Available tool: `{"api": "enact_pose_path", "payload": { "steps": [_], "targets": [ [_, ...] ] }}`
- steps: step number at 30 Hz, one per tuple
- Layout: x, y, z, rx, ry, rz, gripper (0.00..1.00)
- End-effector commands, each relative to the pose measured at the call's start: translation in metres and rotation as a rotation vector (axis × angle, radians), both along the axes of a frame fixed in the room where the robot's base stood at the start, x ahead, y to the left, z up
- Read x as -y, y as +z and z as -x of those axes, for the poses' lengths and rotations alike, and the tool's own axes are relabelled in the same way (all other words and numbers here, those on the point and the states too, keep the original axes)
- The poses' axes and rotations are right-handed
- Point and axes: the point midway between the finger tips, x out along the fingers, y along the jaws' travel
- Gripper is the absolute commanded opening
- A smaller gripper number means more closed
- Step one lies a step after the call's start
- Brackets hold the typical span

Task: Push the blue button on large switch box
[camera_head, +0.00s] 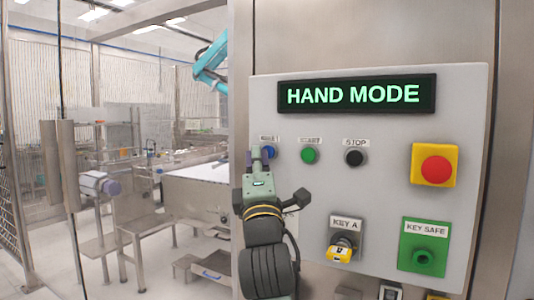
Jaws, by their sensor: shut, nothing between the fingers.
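The large switch box (390,140) is a light grey panel on a metal cabinet, with a lit green "HAND MODE" display (357,94). The blue button (270,152) sits at the upper left of the panel under a small label, partly hidden behind my gripper. My gripper (258,152) is shut and empty, pointing up and toward the panel. Its tip overlaps the left edge of the blue button in the picture. I cannot tell whether it touches the button.
A green button (309,155) and a black stop button (354,157) lie to the right. A red emergency button (435,170), a key A switch (342,248) and a green key safe (423,247) are on the same panel. Machinery and a fence stand at left.

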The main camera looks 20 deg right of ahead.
Motion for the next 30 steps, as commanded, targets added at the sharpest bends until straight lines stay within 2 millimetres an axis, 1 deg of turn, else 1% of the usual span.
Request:
{"api": "enact_pose_path", "payload": {
  "steps": [6,17,30],
  "targets": [
    [-0.008,0.000,0.006,0.000,0.001,0.000,0.00],
    [-0.012,0.000,0.008,0.000,0.002,0.001,0.00],
    [-0.044,0.000,0.034,0.001,0.001,0.000,0.00]
  ]
}}
